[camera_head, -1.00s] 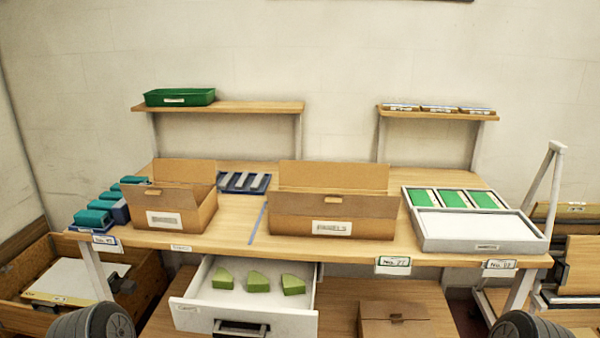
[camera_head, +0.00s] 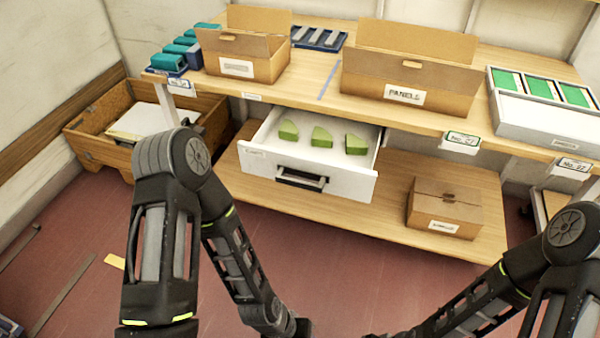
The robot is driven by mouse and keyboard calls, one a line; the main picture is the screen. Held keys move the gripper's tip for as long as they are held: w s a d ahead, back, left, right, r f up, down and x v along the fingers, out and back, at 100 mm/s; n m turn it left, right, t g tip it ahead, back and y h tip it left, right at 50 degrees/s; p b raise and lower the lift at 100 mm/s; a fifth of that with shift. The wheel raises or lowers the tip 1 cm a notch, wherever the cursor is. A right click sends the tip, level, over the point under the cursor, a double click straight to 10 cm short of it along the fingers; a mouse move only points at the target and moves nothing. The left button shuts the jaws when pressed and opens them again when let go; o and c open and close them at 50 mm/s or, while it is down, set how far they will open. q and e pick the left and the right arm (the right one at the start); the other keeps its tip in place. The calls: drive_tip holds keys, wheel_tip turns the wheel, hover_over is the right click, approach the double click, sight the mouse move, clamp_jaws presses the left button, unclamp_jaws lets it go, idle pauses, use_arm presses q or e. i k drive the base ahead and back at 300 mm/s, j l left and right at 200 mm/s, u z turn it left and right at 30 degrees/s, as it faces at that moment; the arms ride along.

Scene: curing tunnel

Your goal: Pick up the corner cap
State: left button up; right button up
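The drawer's front label is too small to read. My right arm enters at the lower right. Both grippers are cut off below the picture, and neither arm touches a block.
The bench (camera_head: 300,86) carries an open carton (camera_head: 237,66), a PANELS carton (camera_head: 402,95) and a white tray (camera_head: 545,120) with green panels. A closed carton (camera_head: 444,207) stands on the lower shelf (camera_head: 390,225). A wooden crate (camera_head: 90,147) stands left. Red floor lies clear before the drawer.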

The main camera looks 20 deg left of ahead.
sight(288, 130)
drive_tip(key=j+z, duration=0.75)
